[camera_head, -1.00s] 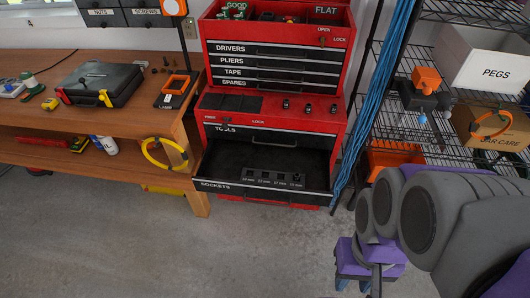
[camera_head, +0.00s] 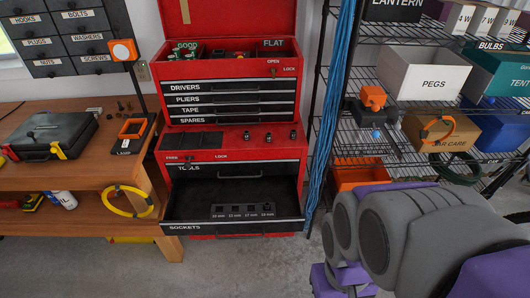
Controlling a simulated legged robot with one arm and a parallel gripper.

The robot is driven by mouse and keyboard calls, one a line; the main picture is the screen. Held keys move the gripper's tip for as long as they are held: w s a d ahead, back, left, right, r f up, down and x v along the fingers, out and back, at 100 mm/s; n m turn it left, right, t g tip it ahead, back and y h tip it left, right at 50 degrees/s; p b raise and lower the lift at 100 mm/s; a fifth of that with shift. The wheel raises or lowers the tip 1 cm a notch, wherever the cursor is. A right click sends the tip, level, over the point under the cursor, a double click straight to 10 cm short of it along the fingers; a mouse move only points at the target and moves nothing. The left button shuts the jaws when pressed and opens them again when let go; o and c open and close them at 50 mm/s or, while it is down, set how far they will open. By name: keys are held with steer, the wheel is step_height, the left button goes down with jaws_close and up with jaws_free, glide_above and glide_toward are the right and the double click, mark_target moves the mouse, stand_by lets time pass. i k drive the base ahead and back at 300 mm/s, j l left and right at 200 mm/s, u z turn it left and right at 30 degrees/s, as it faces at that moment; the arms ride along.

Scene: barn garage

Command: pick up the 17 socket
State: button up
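The open drawer (camera_head: 188,206) marked SOCKETS is at the bottom of the red tool chest (camera_head: 148,170). In it lies a dark holder (camera_head: 242,213) with small size labels, among them 17 mm. A small dark piece (camera_head: 267,207) shows at the holder's right end. Three small dark sockets (camera_head: 246,135) (camera_head: 268,137) (camera_head: 293,134) stand on the chest's ledge; I cannot read which is the 17. My arm fills the lower right. A purple and dark part at its lower end, seemingly my gripper (camera_head: 342,284), is right of the drawer, apart from it; its fingers are not clear.
A wooden workbench (camera_head: 90,180) with a black case (camera_head: 45,135) is at left. A wire shelf rack (camera_head: 350,134) with bins is at right, and blue cables (camera_head: 337,95) hang beside the chest. The floor before the drawer is clear.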

mark_target(293, 131)
steer(key=i+j+u, duration=0.2)
steer(key=i+j, duration=0.2)
steer(key=i+j+u, duration=0.2)
steer(key=i, duration=0.35)
steer(key=j, duration=0.1)
